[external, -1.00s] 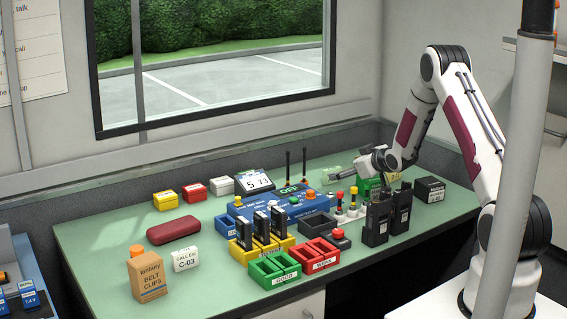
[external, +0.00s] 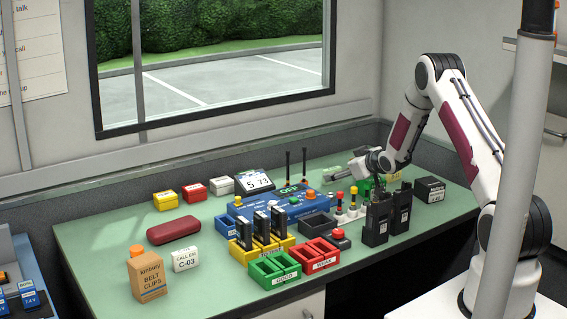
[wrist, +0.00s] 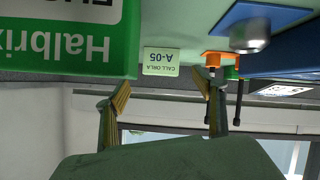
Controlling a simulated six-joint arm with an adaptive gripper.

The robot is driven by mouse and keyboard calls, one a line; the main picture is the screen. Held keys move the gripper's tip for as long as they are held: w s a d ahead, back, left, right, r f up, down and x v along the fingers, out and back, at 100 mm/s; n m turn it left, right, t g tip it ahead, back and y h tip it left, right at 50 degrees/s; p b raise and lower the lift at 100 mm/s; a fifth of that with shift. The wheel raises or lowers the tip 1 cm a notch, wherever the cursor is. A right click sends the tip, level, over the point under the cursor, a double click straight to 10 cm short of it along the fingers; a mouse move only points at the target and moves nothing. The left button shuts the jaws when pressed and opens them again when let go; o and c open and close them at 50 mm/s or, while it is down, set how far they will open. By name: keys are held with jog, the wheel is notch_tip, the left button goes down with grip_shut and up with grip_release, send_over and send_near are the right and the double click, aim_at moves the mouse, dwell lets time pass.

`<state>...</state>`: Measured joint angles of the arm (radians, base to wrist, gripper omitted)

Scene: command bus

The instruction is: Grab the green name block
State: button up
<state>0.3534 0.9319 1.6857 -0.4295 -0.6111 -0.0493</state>
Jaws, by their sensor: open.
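A small pale green block (wrist: 161,61) lettered A-05 shows upside down in the wrist view, ahead of my fingertips and roughly between their lines. In the external view my gripper (external: 338,176) is low over the back right of the desk, pointing left.
A blue console (external: 285,206) with buttons stands left of my gripper. Red and yellow capped posts (external: 339,200) and black radios (external: 377,222) stand in front. A black box (external: 429,190) is at the right. The wall and window are close behind.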

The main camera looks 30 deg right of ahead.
aim_at(335, 169)
jog(key=shift+x, duration=2.45)
jog(key=shift+s+a+f, duration=0.15)
jog(key=shift+c, duration=0.3)
jog(key=c, duration=1.1)
